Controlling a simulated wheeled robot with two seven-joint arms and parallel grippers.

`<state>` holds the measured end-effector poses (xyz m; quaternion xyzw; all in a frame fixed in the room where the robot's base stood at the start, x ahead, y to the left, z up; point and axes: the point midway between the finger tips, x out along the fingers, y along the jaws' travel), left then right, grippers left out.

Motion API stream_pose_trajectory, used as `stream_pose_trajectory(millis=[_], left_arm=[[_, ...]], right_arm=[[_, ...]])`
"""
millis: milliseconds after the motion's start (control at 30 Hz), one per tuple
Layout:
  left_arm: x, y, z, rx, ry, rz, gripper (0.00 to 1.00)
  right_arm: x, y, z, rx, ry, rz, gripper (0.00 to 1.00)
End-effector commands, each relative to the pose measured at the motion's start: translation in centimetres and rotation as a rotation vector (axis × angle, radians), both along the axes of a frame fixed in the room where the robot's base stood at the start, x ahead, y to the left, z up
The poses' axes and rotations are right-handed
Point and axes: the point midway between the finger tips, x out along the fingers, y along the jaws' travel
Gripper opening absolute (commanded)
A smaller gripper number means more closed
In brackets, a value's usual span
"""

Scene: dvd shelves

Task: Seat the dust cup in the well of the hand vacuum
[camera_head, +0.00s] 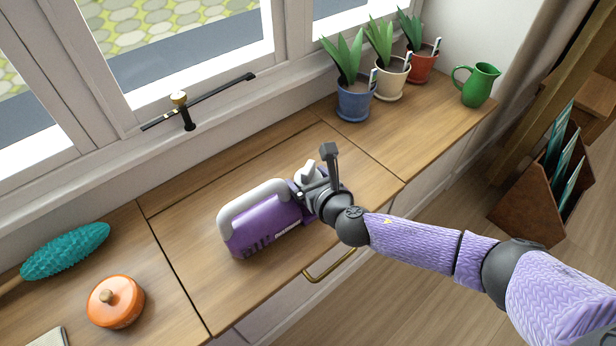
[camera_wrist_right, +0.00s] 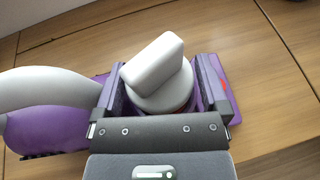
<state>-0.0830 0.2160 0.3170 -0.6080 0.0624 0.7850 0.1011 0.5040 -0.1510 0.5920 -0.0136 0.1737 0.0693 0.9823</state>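The hand vacuum (camera_head: 262,228), purple with a light grey handle, lies on the wooden counter. In the right wrist view its handle (camera_wrist_right: 45,88) and purple body (camera_wrist_right: 50,130) show at the left. The dust cup (camera_wrist_right: 158,75) shows there as a pale grey round top with a raised bar grip, between my right fingers. It also shows as a pale piece in the head view (camera_head: 307,172). My right gripper (camera_head: 306,184) is over the vacuum's right end, fingers wide apart around the cup's top. The well and the cup's lower part are hidden. My left gripper is not in view.
An orange lidded pot (camera_head: 116,302) and a teal bumpy object (camera_head: 66,250) are at the left. Potted plants, blue (camera_head: 353,103), cream (camera_head: 390,80) and red (camera_head: 421,66), and a green jug (camera_head: 479,85) stand at the back right. The counter behind the vacuum is clear.

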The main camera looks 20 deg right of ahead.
Motion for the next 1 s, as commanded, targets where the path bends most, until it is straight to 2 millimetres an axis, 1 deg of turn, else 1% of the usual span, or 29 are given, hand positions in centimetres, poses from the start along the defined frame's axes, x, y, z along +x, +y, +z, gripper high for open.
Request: stream_pose_trajectory(millis=[233, 333, 467, 600, 733, 833, 1000], left_arm=[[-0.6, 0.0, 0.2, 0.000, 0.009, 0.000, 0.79], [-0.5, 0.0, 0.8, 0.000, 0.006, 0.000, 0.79], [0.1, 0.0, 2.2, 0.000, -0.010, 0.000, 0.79], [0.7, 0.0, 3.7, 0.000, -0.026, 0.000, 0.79], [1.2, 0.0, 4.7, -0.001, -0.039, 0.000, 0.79], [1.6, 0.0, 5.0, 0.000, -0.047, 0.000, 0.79], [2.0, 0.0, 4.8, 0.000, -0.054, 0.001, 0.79]], right_arm=[[-0.1, 0.1, 0.0, 0.002, 0.001, 0.002, 1.00], [-0.7, 0.0, 0.5, 0.001, 0.001, 0.002, 1.00], [-2.8, -0.3, 1.7, 0.001, -0.001, 0.003, 1.00], [-5.5, -0.8, 2.7, 0.000, -0.001, 0.001, 1.00], [-7.8, -1.1, 3.4, 0.000, 0.000, 0.001, 1.00], [-8.9, -1.2, 3.6, 0.000, 0.000, 0.001, 1.00], [-9.3, -1.3, 3.4, 0.000, 0.001, 0.001, 1.00]])
